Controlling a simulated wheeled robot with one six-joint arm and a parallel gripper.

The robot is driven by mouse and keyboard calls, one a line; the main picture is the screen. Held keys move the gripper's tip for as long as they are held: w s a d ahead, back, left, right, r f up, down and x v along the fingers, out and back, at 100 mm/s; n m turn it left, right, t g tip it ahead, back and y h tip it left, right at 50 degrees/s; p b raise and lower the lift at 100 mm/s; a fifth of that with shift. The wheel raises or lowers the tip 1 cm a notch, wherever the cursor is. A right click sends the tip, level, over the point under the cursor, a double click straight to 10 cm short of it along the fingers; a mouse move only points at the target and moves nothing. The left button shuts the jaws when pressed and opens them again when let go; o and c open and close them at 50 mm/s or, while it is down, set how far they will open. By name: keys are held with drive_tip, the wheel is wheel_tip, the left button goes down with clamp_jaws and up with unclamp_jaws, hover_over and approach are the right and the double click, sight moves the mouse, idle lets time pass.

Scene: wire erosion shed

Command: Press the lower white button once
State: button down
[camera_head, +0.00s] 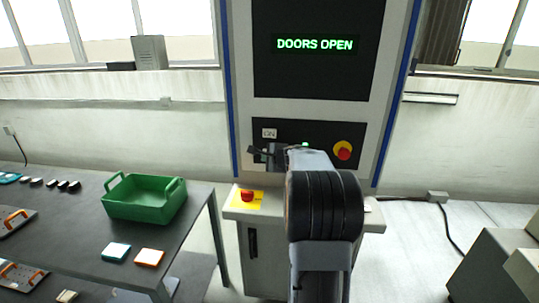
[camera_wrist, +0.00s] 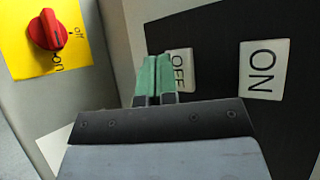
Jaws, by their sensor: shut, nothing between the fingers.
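A machine's black panel carries two white buttons. The upper one, marked ON, shows in the head view (camera_head: 269,133) and at the right of the wrist view (camera_wrist: 264,69). The lower white button, marked OFF, is in the middle of the wrist view (camera_wrist: 182,70); my arm hides most or all of it in the head view. My gripper (camera_wrist: 154,58) is shut and empty. Its green fingertips overlap the left edge of the OFF button in the wrist view. I cannot tell whether they touch it. In the head view my gripper (camera_head: 262,153) is in front of the panel, below the ON button.
A screen (camera_head: 315,44) reads DOORS OPEN. A red knob on a yellow ring (camera_head: 343,151) is to the right on the panel. A red rotary switch (camera_head: 247,196) on a yellow plate is below. A table with a green basket (camera_head: 143,207) stands left.

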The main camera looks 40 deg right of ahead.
drive_tip(key=shift+w+d, duration=0.1)
drive_tip(key=shift+w+d, duration=0.2)
drive_tip(key=shift+w+d, duration=0.25)
drive_tip(key=shift+w, duration=0.05)
idle(1.1)
drive_tip(key=shift+s+a, duration=0.1)
drive_tip(key=shift+s+a+b, duration=0.45)
drive_tip(key=shift+s+b, duration=0.05)
drive_tip(key=shift+b, duration=0.05)
idle(0.4)
drive_tip(key=shift+s+a+b, duration=1.3)
drive_tip(key=shift+s+a, duration=0.45)
drive_tip(key=shift+s, duration=0.05)
